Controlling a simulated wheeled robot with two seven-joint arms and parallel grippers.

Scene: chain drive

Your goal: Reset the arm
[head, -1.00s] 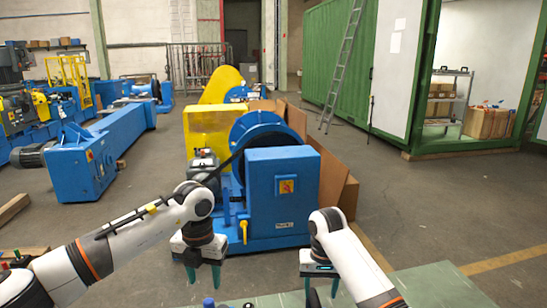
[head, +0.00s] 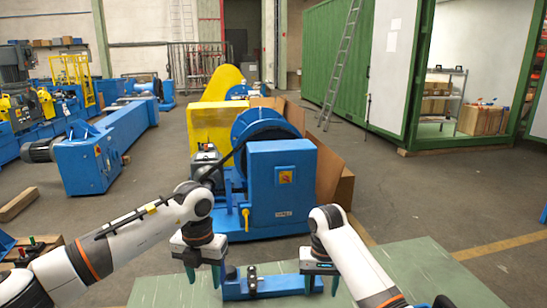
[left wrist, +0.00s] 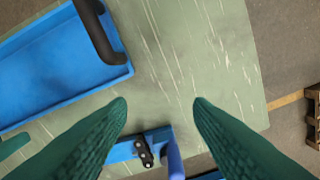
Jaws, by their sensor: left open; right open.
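My left gripper (head: 203,277) is open and empty, pointing down over the left part of a green tabletop (head: 165,292). My right gripper (head: 320,286) is also open and empty, pointing down near the right end of a blue bar (head: 285,284).
A blue tray (left wrist: 60,95) with a dark handle-like part (left wrist: 97,32) lies on the tabletop in the left wrist view. A large blue machine (head: 283,190) stands beyond the table. A wooden beam (head: 18,204) lies on the floor at left. The tabletop's right part is largely clear.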

